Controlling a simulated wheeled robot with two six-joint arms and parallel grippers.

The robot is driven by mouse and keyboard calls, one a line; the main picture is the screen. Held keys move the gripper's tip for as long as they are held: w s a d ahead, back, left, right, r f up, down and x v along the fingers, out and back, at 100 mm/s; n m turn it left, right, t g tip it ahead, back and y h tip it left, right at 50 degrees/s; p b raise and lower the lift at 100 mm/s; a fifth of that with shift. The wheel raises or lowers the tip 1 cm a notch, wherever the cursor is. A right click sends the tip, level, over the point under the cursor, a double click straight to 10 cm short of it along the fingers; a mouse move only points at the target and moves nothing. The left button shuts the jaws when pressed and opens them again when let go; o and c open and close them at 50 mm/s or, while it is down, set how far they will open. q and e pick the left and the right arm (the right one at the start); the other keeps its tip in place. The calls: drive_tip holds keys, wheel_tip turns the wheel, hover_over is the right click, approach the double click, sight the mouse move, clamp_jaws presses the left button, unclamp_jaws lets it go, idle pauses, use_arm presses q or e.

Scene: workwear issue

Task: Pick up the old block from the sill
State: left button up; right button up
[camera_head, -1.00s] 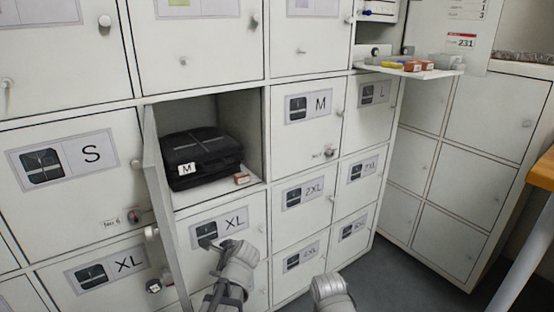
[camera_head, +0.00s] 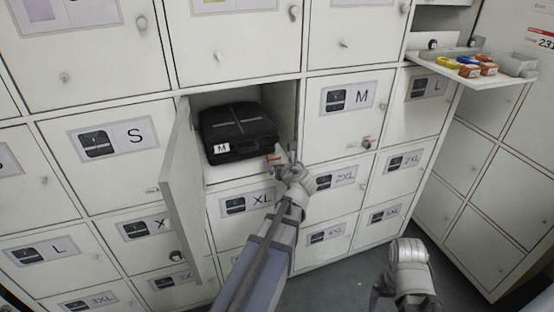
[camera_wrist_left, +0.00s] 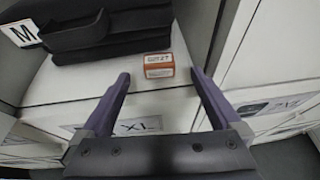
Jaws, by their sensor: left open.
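The old block (camera_head: 273,159) is a small orange block with a white label, on the front sill of the open locker compartment. In the left wrist view the block (camera_wrist_left: 159,66) lies just beyond and between my fingertips, its printed label reading "27". My left gripper (camera_head: 284,155) is open and reaches to the sill's right end, with one finger on each side of the block's line and no visible contact. My right gripper (camera_head: 378,290) is low at the right, away from the lockers; its fingers are too unclear to tell.
A black folded item (camera_head: 238,130) tagged "M" lies behind the block in the compartment. The locker door (camera_head: 186,190) hangs open at the left, and the compartment's right wall is close to my left gripper. A shelf (camera_head: 500,77) with several coloured blocks juts out at upper right.

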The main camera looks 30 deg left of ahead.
sight(274, 157)
use_arm(q)
drive_tip(key=shift+b+x, duration=1.15)
drive_tip(key=shift+x, duration=2.4)
drive_tip(key=shift+s+r, duration=0.1)
use_arm(e)
wheel_tip(274, 157, down, 2)
drive_tip(key=shift+f, duration=0.25)
use_arm(q)
drive_tip(key=c, duration=1.4)
drive_tip(key=shift+r, duration=0.1)
use_arm(e)
drive_tip(key=shift+r, duration=0.1)
